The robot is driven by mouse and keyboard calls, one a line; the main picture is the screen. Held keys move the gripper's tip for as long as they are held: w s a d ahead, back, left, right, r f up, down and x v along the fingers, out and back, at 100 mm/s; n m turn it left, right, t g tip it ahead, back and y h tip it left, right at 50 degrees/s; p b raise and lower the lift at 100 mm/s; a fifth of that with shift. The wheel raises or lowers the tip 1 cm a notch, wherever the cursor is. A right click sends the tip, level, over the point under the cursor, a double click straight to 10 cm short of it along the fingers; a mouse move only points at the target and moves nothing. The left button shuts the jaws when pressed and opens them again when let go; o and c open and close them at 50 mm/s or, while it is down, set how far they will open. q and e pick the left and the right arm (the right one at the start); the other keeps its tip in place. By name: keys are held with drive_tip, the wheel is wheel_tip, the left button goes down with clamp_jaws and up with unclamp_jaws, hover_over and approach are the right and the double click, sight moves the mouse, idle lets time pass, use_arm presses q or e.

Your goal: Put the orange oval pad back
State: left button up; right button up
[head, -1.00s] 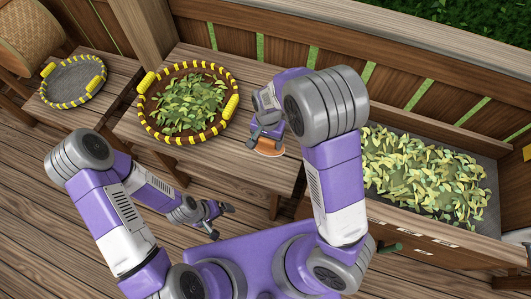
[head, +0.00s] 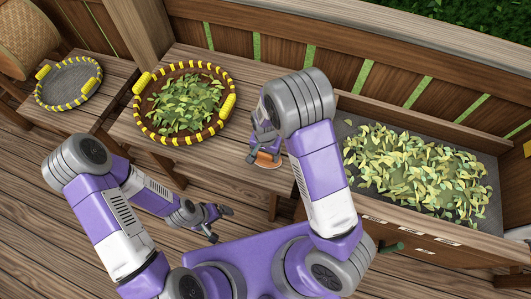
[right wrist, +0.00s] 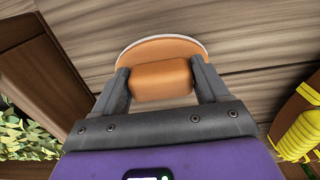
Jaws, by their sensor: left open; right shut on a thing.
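The orange oval pad (head: 266,160) is at the right part of the middle wooden table, under my right gripper (head: 264,152). In the right wrist view the pad's round orange base with a pale rim (right wrist: 160,48) shows beyond its block-like orange grip (right wrist: 161,79). My right gripper (right wrist: 161,84) is shut on that grip, one finger on each side. Whether the pad touches the tabletop or hangs just above it, I cannot tell. My left gripper (head: 222,222) is open and empty, low in front of the table over the wooden floor.
A round tray with a yellow-and-dark rim (head: 139,111) holds green leaves on the middle table (head: 205,170). A similar empty grey tray (head: 68,82) is on the left table. A leaf-filled bin (head: 480,165) stands right, behind my right arm.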

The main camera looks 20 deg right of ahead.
drive_tip(key=shift+f, duration=0.1)
drive_tip(key=o, duration=1.7)
drive_tip(key=shift+o, duration=0.2)
drive_tip(key=shift+b, duration=0.3)
wheel_tip(320, 180, up, 8)
drive_tip(key=shift+a+f+p, duration=0.1)
drive_tip(key=shift+f+p, duration=0.1)
drive_tip(key=shift+p, duration=0.75)
